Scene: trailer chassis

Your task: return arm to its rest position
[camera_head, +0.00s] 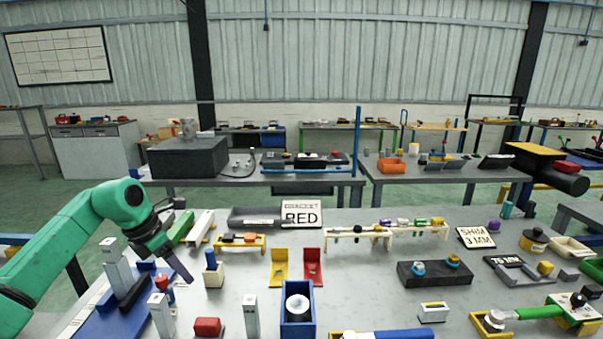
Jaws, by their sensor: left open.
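My left arm (70,238) is green and comes in from the left, bent at a raised elbow. Its gripper (184,273) is dark and points down and to the right over the left part of the workbench (350,285). It is open, and I see nothing held in it. It hangs near a small cream block with a blue peg (213,272) and a red-topped piece (161,282). Whether it touches either one I cannot tell. My right gripper is not in view.
A blue fixture with grey posts (120,290) stands at the left. Bare surface shows around the middle.

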